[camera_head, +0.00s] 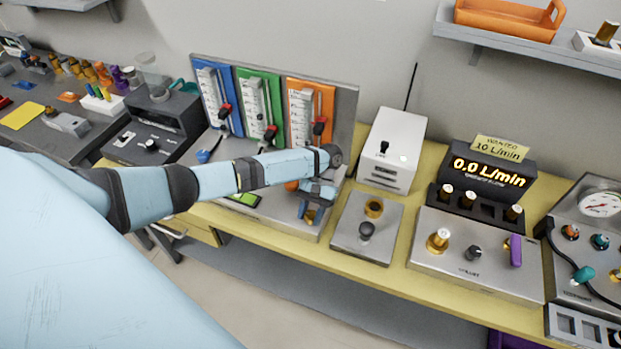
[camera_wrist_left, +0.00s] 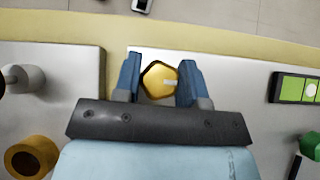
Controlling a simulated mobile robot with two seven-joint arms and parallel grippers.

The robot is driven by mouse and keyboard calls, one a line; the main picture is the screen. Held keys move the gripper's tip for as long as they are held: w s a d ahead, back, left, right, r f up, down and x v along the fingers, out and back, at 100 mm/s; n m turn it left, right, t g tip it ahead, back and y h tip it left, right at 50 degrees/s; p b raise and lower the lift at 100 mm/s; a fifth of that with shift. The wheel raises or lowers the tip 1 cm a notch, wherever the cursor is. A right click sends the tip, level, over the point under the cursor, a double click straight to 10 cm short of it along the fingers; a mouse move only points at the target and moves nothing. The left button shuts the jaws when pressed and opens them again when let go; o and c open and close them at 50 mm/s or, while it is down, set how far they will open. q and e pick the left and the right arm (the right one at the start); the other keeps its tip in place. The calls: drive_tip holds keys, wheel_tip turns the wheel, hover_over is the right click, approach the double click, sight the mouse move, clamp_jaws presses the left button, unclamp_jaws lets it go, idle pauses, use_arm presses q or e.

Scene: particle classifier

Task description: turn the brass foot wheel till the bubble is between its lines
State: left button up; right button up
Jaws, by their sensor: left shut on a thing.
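The brass foot wheel (camera_wrist_left: 158,80) shows in the left wrist view as a gold knob with a pale mark on its right side. My left gripper (camera_wrist_left: 157,82) has a blue finger on each side of it and is shut on it. In the head view the left gripper (camera_head: 312,212) points down at the front right corner of the grey base plate, with a little brass between its fingers. The green bubble level (camera_wrist_left: 298,88) lies on the plate at right in the wrist view, cut by the frame edge. A pale bubble shows in it; its place between the lines is unclear.
Blue, green and orange column panels (camera_head: 262,108) stand behind my left arm. A grey plate with a dark knob and brass ring (camera_head: 374,208) is right of the gripper. A white box with an antenna (camera_head: 392,150) and a flow display reading 0.0 L/min (camera_head: 488,172) stand farther right.

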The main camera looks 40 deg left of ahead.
use_arm(q)
drive_tip(key=shift+m+y, duration=0.4)
drive_tip(key=shift+m, duration=0.1)
drive_tip(key=o, duration=0.9)
drive_tip(key=v, duration=1.2)
drive_tip(key=shift+d+p, duration=0.15)
drive_tip(key=shift+p, duration=0.25)
